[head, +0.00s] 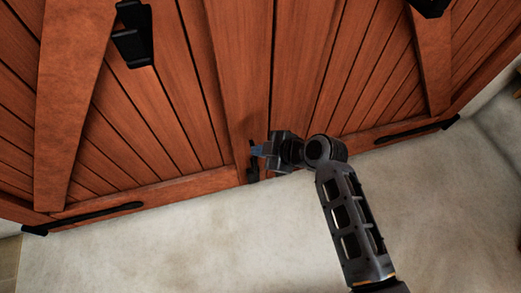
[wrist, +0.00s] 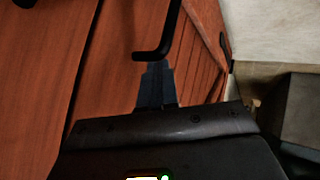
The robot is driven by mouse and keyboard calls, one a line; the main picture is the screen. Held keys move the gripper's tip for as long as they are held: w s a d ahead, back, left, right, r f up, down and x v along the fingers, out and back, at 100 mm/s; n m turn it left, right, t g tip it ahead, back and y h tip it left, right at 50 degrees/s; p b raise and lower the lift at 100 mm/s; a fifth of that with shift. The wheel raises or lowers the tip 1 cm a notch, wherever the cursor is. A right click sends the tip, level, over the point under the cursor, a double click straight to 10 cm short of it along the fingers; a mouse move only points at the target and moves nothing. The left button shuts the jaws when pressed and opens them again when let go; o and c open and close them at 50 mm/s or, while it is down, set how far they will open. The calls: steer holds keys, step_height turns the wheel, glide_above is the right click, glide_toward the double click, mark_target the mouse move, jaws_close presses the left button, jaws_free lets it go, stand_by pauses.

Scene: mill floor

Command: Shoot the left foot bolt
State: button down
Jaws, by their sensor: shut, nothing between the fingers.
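The left foot bolt (head: 252,173) is a black fitting low on the left wooden door leaf, next to the meeting edge; my gripper partly hides it in the head view. In the wrist view a black rod with a bent end (wrist: 166,32), which looks like the bolt's handle, comes down from the top to just above the fingertips. My gripper (head: 256,151) is shut and empty, and its fingertips also show in the wrist view (wrist: 156,66). They are very close to the bent end; I cannot tell whether they touch it.
The red-brown double doors (head: 180,90) fill the upper head view. Black strap hinges (head: 95,217) run along their bottom edge, and a black fitting (head: 133,35) sits higher on the left leaf. The pale floor (head: 190,250) before the doors is clear.

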mark_target(254, 157)
step_height(254, 157, down, 6)
steer(key=b, duration=0.4)
steer(key=shift+r+b, duration=0.2)
steer(key=shift+b, duration=0.15)
